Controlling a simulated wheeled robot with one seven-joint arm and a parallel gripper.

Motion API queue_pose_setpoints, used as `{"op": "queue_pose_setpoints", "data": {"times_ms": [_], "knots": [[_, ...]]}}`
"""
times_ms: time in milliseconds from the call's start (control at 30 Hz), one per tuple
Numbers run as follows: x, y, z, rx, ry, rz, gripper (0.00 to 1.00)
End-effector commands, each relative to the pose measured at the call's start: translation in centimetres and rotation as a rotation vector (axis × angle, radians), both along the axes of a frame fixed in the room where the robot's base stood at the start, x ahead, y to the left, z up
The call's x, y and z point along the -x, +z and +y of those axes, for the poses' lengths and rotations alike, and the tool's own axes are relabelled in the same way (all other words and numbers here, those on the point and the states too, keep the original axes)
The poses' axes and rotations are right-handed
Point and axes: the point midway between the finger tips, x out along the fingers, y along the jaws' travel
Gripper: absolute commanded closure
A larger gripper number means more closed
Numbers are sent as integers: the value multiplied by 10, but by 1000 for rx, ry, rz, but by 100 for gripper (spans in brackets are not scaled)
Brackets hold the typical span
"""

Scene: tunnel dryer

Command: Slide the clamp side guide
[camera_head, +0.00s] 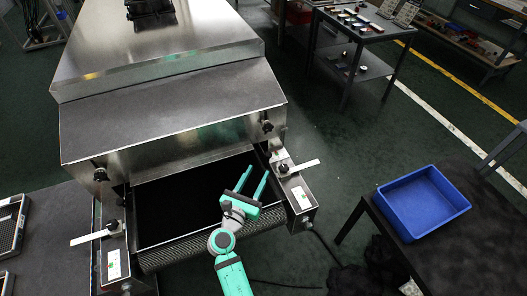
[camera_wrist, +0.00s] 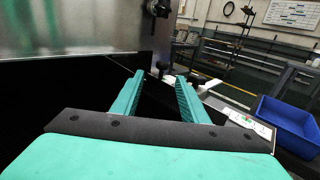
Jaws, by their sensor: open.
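My gripper (camera_head: 258,170) is open and empty over the right part of the dark conveyor belt (camera_head: 185,198), pointing toward the dryer's mouth. To its right is the right side frame, with a black clamp knob (camera_head: 282,168) and a pale flat bar (camera_head: 300,167) sticking out to the right. In the wrist view, a small black knob (camera_wrist: 163,66) shows beyond and between my fingertips (camera_wrist: 160,76), apart from them. The left side has a matching knob (camera_head: 111,224) and pale bar (camera_head: 90,237). The guide along the belt's right edge is too dark to make out.
The steel dryer housing (camera_head: 170,115) rises just beyond the belt, with black knobs (camera_head: 267,126) on its face. A blue bin (camera_head: 422,202) stands on a dark table at right. A bench (camera_head: 362,30) stands at the back. Open floor lies between.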

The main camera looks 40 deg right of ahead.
Motion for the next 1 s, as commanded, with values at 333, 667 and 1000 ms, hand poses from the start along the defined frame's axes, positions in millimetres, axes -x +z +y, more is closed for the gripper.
{"op": "queue_pose_setpoints", "data": {"times_ms": [333,667,1000], "knots": [[-29,1,-52,-2,-6,-3,60],[-50,0,-82,-1,0,-2,60],[-52,0,-86,-2,1,-3,60]]}}
